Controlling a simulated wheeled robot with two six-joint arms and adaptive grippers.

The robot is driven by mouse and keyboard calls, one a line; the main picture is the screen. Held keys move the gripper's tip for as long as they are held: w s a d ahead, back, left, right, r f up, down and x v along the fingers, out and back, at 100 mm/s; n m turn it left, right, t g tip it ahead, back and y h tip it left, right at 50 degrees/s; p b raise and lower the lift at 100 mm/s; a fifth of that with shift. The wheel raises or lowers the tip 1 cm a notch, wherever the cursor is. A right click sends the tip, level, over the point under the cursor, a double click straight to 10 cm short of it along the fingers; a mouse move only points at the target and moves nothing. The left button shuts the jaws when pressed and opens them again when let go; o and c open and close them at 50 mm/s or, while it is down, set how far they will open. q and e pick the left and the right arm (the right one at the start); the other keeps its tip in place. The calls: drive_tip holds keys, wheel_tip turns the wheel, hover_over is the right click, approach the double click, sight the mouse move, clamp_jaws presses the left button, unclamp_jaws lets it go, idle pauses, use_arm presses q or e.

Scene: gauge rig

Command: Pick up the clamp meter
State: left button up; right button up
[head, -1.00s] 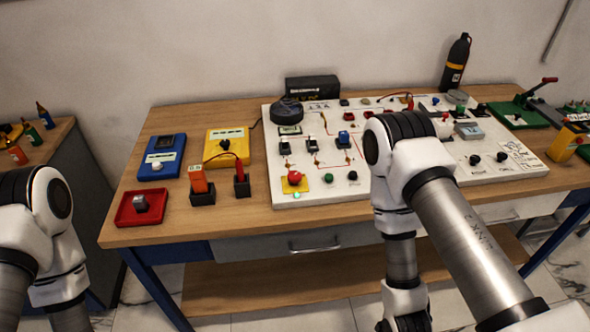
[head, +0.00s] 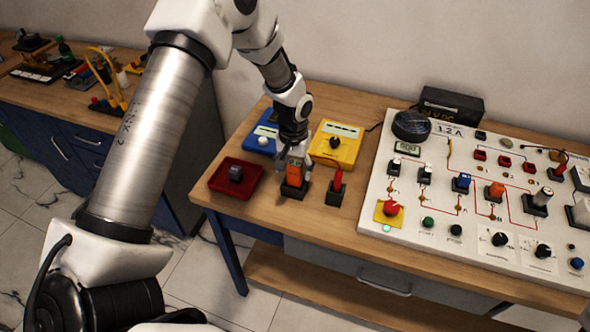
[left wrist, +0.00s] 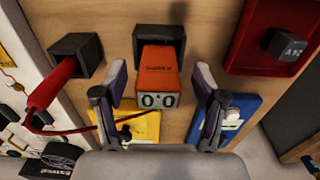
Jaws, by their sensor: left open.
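The orange clamp meter (head: 295,173) stands upright in a black holder (head: 293,190) near the front edge of the table. In the left wrist view the clamp meter (left wrist: 157,78) shows its orange body and a small display face. My left gripper (head: 295,163) is above and around it. In the left wrist view its two fingers (left wrist: 160,85) are open, one on each side of the meter, with gaps visible. The lower end of the meter is hidden in its holder. My right gripper is not in view.
A red probe (head: 337,182) stands in a black holder just right of the meter. A red tray (head: 236,178) with a dark block lies left. Blue (head: 262,140) and yellow (head: 335,146) meters lie behind. A large white switch panel (head: 460,210) fills the right side.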

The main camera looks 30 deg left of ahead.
use_arm(q)
drive_tip(key=shift+w+f, duration=0.2)
drive_tip(key=shift+f, duration=0.4)
drive_tip(key=shift+w+f, duration=0.2)
drive_tip(key=shift+f, duration=0.35)
drive_tip(key=shift+s+r, duration=0.1)
drive_tip(key=shift+s, duration=0.15)
drive_tip(key=c, duration=0.6)
drive_tip(key=shift+r, duration=0.1)
drive_tip(key=c, duration=0.5)
drive_tip(key=shift+c, duration=1.2)
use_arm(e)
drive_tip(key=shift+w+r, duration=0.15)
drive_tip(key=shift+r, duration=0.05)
